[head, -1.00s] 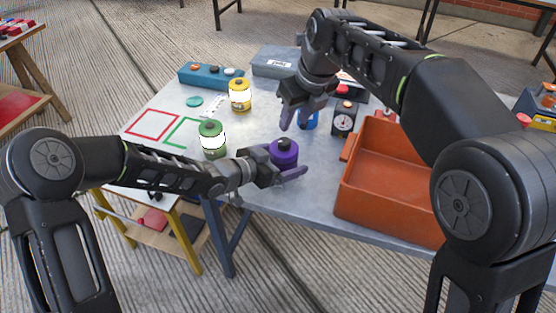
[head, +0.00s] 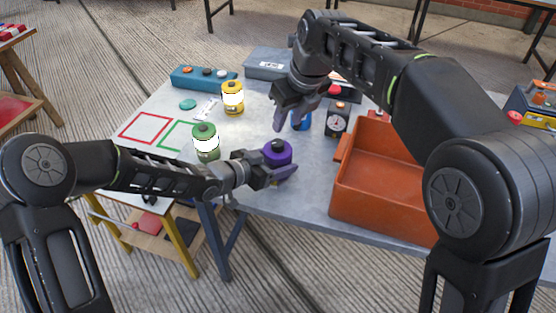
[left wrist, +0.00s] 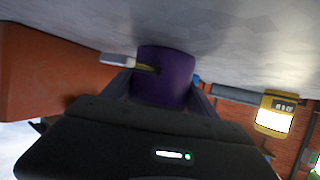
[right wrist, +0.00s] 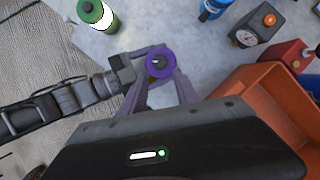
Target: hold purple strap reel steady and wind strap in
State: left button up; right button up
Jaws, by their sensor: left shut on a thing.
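The purple strap reel (head: 277,152) stands on the grey table near its front edge. My left gripper (head: 279,168) is shut on the purple reel from the left, low on its body. In the left wrist view the reel (left wrist: 166,75) fills the space between the fingers, and a pale strap end (left wrist: 118,60) sticks out from a slot in its side. My right gripper (head: 289,118) is open and empty, pointing down above and behind the reel. In the right wrist view the round top of the reel (right wrist: 160,62) shows beyond the parted fingers (right wrist: 160,92).
An orange bin (head: 380,205) stands close to the right of the reel. A blue item (head: 301,121) and a dial box (head: 337,120) are behind. Red and green outlines mark the table's left.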

pick_arm(q)
jog(key=c, duration=0.6)
pick_arm(e)
jog(key=shift+o, duration=0.8)
jog(key=shift+a, duration=0.1)
jog(key=shift+o, duration=0.9)
jog(key=a+n, duration=0.1)
jog(key=s+a+r, duration=0.1)
jog(key=a, duration=0.1)
jog(key=shift+s+r+n, duration=0.1)
jog(key=shift+s+n, duration=0.1)
jog(key=shift+n, duration=0.2)
jog(key=shift+s+d+r+n+t+h, duration=0.1)
jog(key=shift+d+r+n+t+h, duration=0.2)
jog(key=shift+n, duration=4.35)
jog(key=shift+s+d+r+n+t+h, duration=0.1)
jog(key=shift+n+h, duration=0.25)
jog(key=shift+n, duration=4.35)
jog(key=shift+d+r+n+t+h, duration=0.1)
jog(key=shift+n+t+h, duration=0.2)
jog(key=shift+n, duration=4.35)
